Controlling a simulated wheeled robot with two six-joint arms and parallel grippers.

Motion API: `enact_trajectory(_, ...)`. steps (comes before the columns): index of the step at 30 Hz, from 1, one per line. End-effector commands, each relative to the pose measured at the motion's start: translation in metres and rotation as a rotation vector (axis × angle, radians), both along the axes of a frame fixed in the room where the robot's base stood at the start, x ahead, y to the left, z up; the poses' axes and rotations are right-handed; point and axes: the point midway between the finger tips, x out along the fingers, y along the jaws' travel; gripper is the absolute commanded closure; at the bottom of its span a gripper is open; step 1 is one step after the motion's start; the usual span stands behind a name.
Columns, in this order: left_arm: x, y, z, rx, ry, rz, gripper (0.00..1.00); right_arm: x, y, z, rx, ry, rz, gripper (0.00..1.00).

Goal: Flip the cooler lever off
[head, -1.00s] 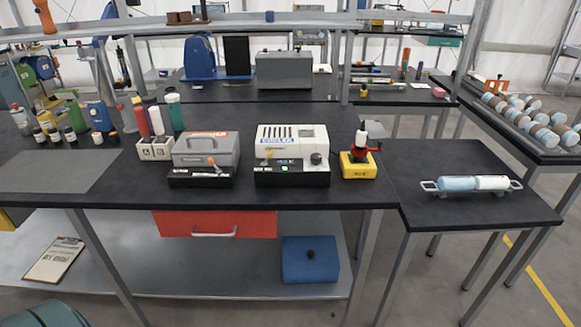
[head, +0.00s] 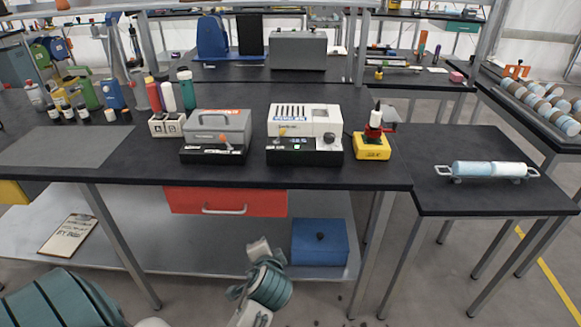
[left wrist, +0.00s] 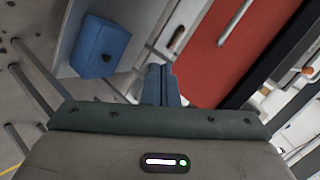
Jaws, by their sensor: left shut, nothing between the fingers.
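The white cooler (head: 304,122) stands on the main bench on a black control base (head: 304,156) with a green light and a dark knob. A small yellowish lever (head: 286,136) shows at the left front of the cooler; its exact position is too small to read. My left arm reaches up from the bottom of the head view, below and in front of the bench edge. In the left wrist view my left gripper (left wrist: 160,78) is shut and empty, below the bench top and apart from the cooler. My right gripper is not in view.
A grey case (head: 218,128) with an orange-tipped lever stands left of the cooler. A yellow-based device (head: 372,152) stands close on its right. The bench's front edge, red drawer (head: 226,201) and blue box (head: 320,250) lie near my left arm.

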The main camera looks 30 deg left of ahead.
Motion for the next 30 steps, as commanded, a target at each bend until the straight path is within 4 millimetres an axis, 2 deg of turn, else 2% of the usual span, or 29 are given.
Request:
enact_trajectory(1, 0.022, 0.004, 0.019, 0.101, -0.02, -0.015, 1.0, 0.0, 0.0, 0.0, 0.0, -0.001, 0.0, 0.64)
enact_trajectory(6, 0.082, 0.01, 0.085, 0.492, -0.017, -0.059, 1.0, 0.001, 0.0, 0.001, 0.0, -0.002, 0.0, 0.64)
enact_trajectory(12, 0.129, 0.0, 0.147, 0.839, 0.038, -0.082, 1.0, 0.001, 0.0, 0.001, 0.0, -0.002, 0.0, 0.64)
enact_trajectory(15, 0.142, -0.005, 0.165, 0.943, 0.063, -0.085, 1.0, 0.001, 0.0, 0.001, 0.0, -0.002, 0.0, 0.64)
enact_trajectory(20, 0.15, -0.009, 0.178, 1.019, 0.084, -0.086, 1.0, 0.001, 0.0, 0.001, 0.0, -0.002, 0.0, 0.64)
enact_trajectory(30, 0.151, -0.009, 0.179, 1.023, 0.085, -0.087, 1.0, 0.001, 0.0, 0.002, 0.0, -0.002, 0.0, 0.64)
